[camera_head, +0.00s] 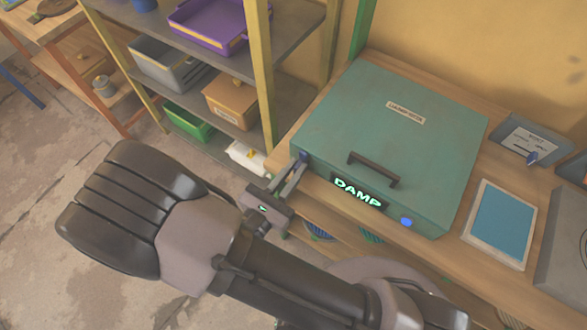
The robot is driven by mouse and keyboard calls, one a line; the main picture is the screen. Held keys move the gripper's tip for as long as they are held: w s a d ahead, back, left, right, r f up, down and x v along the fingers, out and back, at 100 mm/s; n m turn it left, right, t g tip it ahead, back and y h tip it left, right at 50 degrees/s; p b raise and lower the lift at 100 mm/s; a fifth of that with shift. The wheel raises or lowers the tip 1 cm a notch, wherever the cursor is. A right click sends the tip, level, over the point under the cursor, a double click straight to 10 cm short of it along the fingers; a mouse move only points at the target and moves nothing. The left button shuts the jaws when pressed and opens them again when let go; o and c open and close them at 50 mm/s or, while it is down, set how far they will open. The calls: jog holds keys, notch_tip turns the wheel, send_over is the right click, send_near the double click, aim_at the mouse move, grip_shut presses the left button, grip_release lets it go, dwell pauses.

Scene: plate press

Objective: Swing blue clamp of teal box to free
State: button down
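The teal box (385,125) sits shut on the wooden bench. Its lid has a black handle (374,170) and a small paper label. Its front face shows a glowing sign reading DAMP (358,195). One blue clamp (407,222) is at the front, right of the sign. Another blue clamp (303,156) shows at the left front corner. My gripper (299,165) reaches up to that left clamp, with its two fingertips at or around it. The fingertips partly hide this clamp, and I cannot tell whether they grip it.
A blue-faced panel (503,222) lies on the bench right of the box, with a grey labelled tray (533,140) behind it. A shelf with a purple tray (207,27), a grey bin (165,65) and a cardboard box (231,100) stands at left. The floor at lower left is clear.

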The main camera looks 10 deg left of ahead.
jog(key=shift+r+n+p, duration=0.15)
jog(key=shift+n+p, duration=0.15)
jog(key=shift+p, duration=0.3)
jog(key=shift+a+p, duration=0.1)
jog(key=shift+p, duration=0.3)
jog(key=shift+w+a+f+n+p, duration=0.1)
jog(key=shift+a+f+n+p, duration=0.2)
jog(key=shift+n+p, duration=1.85)
jog(key=shift+w+a+f+n+p, duration=0.2)
jog(key=shift+f+n+p, duration=0.4)
jog(key=shift+n, duration=3)
jog(key=shift+w+a+f+n+p, duration=0.2)
jog(key=shift+n+p, duration=1.4)
jog(key=shift+n, duration=1.25)
jog(key=shift+s, duration=0.15)
jog(key=c, duration=1.4)
grip_release()
jog(key=shift+c, duration=0.2)
jog(key=shift+a, duration=0.1)
